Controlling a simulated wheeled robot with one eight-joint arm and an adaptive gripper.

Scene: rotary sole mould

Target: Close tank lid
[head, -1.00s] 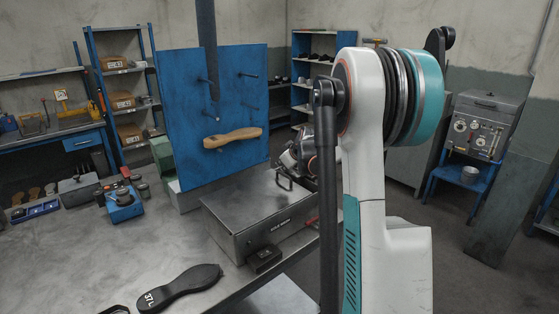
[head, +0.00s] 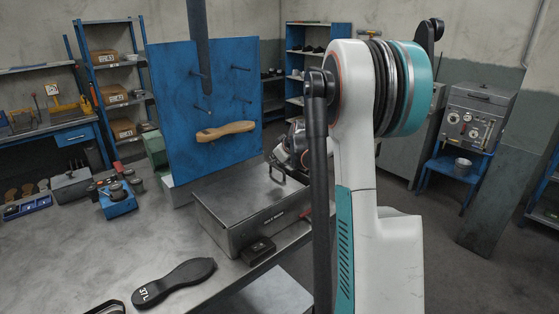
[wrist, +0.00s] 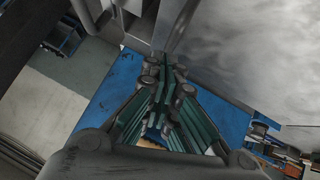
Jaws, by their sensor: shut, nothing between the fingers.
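The tank is a grey metal box (head: 240,237) with a label on its front, standing on the table near its right edge. Its flat grey lid (head: 235,190) appears to lie level on top, with no gap that I can make out. A dark handle (head: 278,175) stands on the lid's far right part. My gripper (head: 288,160) is beside the handle, partly hidden behind my arm; I cannot tell whether they touch. In the wrist view my gripper's fingers (wrist: 165,85) are together and empty. A grey metal surface (wrist: 245,65), probably the lid, fills the upper right there.
A blue peg panel (head: 225,100) holding a tan sole form (head: 225,131) stands behind the tank. A black sole (head: 174,283) and a small black box (head: 258,250) lie in front. Blue-based tooling (head: 118,200) is at left. The table's middle left (head: 70,255) is clear.

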